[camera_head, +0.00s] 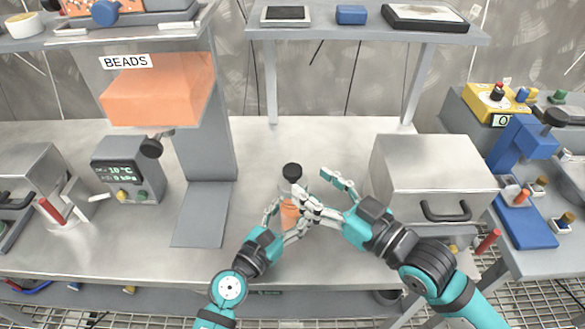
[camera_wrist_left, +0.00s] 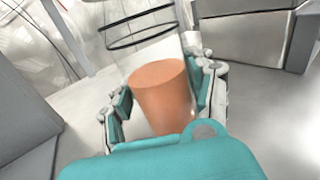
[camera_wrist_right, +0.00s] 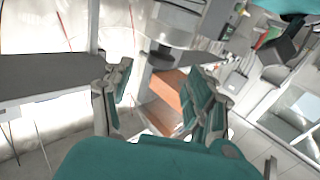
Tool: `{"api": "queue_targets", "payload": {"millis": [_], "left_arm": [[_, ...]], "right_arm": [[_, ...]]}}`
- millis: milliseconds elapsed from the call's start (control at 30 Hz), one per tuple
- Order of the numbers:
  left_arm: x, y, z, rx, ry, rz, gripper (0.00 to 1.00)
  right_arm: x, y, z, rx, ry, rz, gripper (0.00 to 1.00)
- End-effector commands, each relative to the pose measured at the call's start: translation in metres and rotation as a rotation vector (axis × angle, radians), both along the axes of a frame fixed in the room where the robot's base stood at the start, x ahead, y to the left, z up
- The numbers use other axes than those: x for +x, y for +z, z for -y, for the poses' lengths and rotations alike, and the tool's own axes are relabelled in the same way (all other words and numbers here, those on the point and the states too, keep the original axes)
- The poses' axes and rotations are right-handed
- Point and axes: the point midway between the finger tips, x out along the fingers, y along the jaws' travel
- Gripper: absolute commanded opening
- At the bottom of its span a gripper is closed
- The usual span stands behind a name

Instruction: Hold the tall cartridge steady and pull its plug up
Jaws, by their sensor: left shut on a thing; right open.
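The tall cartridge (camera_head: 287,192) stands on the steel bench, clear above and orange below, with a black plug (camera_head: 292,171) on its top. My left gripper (camera_head: 288,217) is shut around its lower, orange part. In the left wrist view the orange part (camera_wrist_left: 160,95) sits between the left fingers. My right gripper (camera_head: 312,183) is open just right of the cartridge's upper part, its fingers pointing toward the plug. The right fingers partly cover the cartridge.
A steel box with a black handle (camera_head: 430,175) stands right of my right gripper. The orange BEADS hopper (camera_head: 160,92) is up at left, on a grey stand. A gauge box (camera_head: 128,170) stands at left. A shelf (camera_head: 360,33) spans the back. The bench behind the cartridge is clear.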

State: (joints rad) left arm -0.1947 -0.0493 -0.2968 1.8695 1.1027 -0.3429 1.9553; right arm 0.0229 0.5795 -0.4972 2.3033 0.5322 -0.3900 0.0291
Motion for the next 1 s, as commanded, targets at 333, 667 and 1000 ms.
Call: {"api": "queue_targets", "payload": {"millis": [333,667,1000], "left_arm": [[0.000,0.000,0.000,0.000,0.001,0.000,0.16],[0.000,0.000,0.000,0.000,0.001,0.000,0.16],[0.000,0.000,0.000,0.000,0.001,0.000,0.16]], "right_arm": [[0.039,0.000,-0.039,-0.001,0.000,0.002,0.57],[0.044,0.000,-0.045,-0.003,0.001,0.001,0.57],[0.044,0.000,-0.045,-0.002,0.001,0.002,0.23]]}}
